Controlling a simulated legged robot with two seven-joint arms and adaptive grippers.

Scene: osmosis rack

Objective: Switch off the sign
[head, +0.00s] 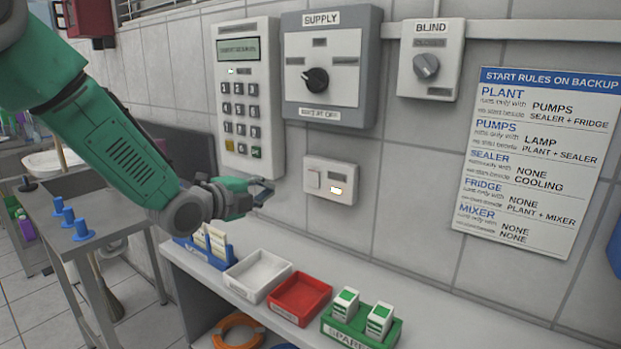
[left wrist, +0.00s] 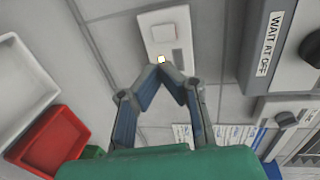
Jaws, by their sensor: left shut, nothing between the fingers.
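A small white switch panel (head: 322,193) is on the tiled wall, low and right of the keypad. It has a pale rocker (head: 314,180) and a lit indicator lamp (head: 336,190). No readable label names it as the sign. In the left wrist view the panel (left wrist: 152,22) is straight ahead, with the rocker (left wrist: 163,39) and the glowing lamp (left wrist: 161,59). My left gripper (head: 268,188) is shut and empty, left of the panel. In the wrist view its fingertips (left wrist: 160,72) meet just below the lamp. I cannot tell whether they touch the panel. My right gripper is not in view.
A keypad unit (head: 240,145), a SUPPLY box (head: 347,70) with a black knob and a BLIND box (head: 448,60) are on the wall. A rules poster (head: 530,160) hangs right. The shelf holds a white tray (head: 250,287), a red tray (head: 300,312) and a green SPARE holder (head: 345,333).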

